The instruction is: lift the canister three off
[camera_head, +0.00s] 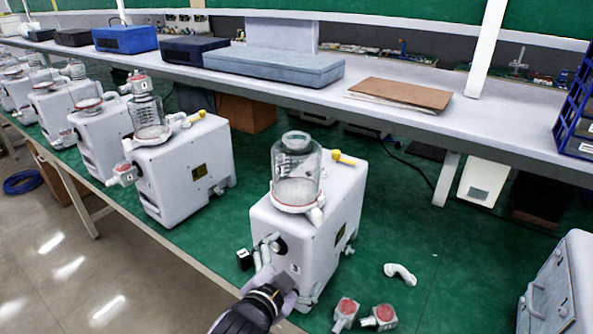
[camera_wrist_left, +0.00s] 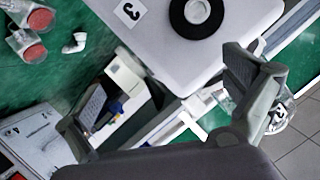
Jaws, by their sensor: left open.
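A clear glass canister (camera_head: 298,172) with a red-and-white base rim stands upright on top of the nearest white pump (camera_head: 335,208). No number shows on it in the head view. My left gripper (camera_head: 284,287) is low at the front of this pump, below the canister and apart from it. The wrist view shows the left gripper (camera_wrist_left: 168,95) open, with nothing held between its fingers. Past the fingers is a white surface (camera_wrist_left: 165,50) with a label "3" (camera_wrist_left: 130,10) and a black ring (camera_wrist_left: 196,12). The canister cannot be made out in that view. My right gripper is out of view.
Similar pumps (camera_head: 190,165) with canisters stand in a row to the left. A white elbow pipe (camera_head: 401,273) and two red-faced fittings (camera_head: 380,317) lie on the green table, right of the nearest pump. A shelf (camera_head: 300,95) with flat boxes runs behind.

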